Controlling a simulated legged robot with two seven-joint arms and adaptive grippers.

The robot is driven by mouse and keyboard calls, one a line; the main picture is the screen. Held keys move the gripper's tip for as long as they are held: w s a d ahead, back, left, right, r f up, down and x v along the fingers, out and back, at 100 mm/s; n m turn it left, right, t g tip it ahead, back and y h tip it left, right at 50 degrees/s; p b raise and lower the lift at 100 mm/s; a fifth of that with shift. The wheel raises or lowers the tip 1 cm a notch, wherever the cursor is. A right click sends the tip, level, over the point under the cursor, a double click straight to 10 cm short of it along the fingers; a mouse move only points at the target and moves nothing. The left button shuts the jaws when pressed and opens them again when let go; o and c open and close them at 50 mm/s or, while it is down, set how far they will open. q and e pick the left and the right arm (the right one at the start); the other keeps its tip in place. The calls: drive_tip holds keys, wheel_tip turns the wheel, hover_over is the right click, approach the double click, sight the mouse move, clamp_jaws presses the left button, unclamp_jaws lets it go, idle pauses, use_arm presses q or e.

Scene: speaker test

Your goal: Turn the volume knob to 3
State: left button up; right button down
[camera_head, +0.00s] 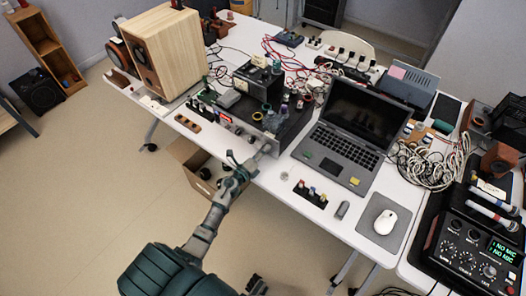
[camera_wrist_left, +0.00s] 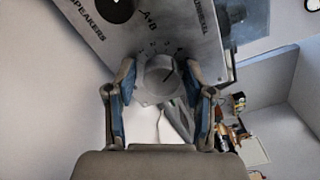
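My left gripper (camera_wrist_left: 160,70) is open, one finger on each side of the knob, with gaps showing. In the head view my left gripper (camera_head: 248,163) is at the front of the device (camera_head: 285,128), hiding the knob. My right gripper is not seen.
A laptop (camera_head: 350,135) stands close to the right of the device. A wooden speaker (camera_head: 165,50) stands at the back left. Small switches (camera_head: 312,194) and a mouse (camera_head: 385,221) lie near the front edge. An open cardboard box (camera_head: 180,152) is below the table.

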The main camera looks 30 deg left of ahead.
use_arm(q)
drive_tip(key=c, duration=0.7)
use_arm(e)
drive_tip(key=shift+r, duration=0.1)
use_arm(q)
drive_tip(key=n+p, duration=0.1)
drive_tip(key=n, duration=0.2)
drive_tip(key=shift+p, duration=0.4)
drive_tip(key=shift+f+n, duration=0.15)
drive_tip(key=shift+n, duration=0.55)
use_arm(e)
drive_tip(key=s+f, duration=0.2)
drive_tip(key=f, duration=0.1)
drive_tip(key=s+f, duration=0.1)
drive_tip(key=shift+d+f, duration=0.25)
use_arm(q)
drive_tip(key=o, duration=1.1)
